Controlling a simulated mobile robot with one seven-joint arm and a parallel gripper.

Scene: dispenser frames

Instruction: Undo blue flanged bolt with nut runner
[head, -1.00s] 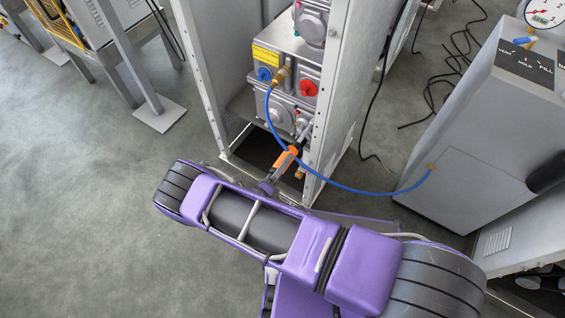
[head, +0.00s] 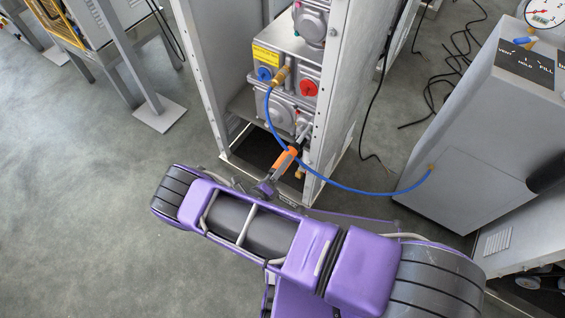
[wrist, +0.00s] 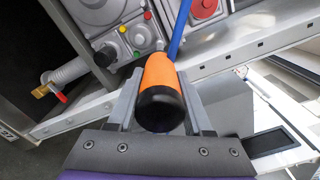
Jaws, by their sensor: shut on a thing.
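The nut runner (head: 286,158) has an orange body and a dark rear end. My gripper (head: 270,184) is shut on it in front of the open cabinet, low down. The tool slants up and right, its grey front end near the right post beside the lower grey casing. In the wrist view the nut runner (wrist: 160,75) sits between the two grey fingers of my gripper (wrist: 160,108), its black end toward the camera.
The dispenser frame (head: 325,105) has upright posts close to the tool. Grey casings carry a blue round part (head: 264,74) and a red one (head: 309,88). A blue hose (head: 335,188) loops right to a grey cabinet (head: 470,150). Open floor (head: 80,190) lies left.

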